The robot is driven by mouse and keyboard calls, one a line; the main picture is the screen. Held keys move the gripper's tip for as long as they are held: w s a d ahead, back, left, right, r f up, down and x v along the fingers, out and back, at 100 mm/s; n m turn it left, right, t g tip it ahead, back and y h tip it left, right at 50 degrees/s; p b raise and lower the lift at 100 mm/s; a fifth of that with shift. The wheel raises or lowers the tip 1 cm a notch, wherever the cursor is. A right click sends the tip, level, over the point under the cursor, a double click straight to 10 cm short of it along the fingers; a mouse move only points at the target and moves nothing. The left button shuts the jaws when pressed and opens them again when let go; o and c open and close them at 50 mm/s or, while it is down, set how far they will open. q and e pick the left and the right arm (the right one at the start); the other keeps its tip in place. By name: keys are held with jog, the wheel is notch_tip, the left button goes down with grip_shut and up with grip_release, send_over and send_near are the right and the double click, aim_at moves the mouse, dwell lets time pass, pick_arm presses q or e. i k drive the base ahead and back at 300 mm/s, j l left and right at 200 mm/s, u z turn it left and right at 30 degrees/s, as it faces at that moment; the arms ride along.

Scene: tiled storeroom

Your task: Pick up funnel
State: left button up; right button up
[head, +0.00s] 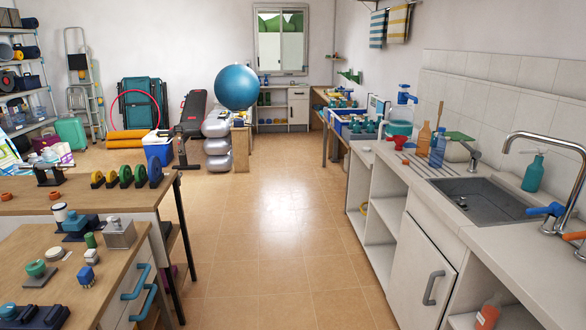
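A small red object (399,142) that looks like a funnel stands on the pale counter (395,166) at the right, near its far part. It is small in the picture, so its exact shape is hard to tell. It sits in front of a teal-and-clear container (398,122) and left of an orange bottle (424,138). Neither of my grippers shows in the head view.
A sink (480,205) with a curved tap is set in the counter. A blue bottle (437,150) stands behind a drying rack (438,166). Wooden tables (90,197) with small items stand at the left. The tiled floor (270,250) between is clear.

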aim_at(399, 140)
jog(key=i+z, duration=0.1)
jog(key=i, duration=0.55)
jog(key=i+z, duration=0.1)
jog(key=i, duration=0.6)
jog(key=i+j+z, duration=0.15)
jog(key=i, duration=0.5)
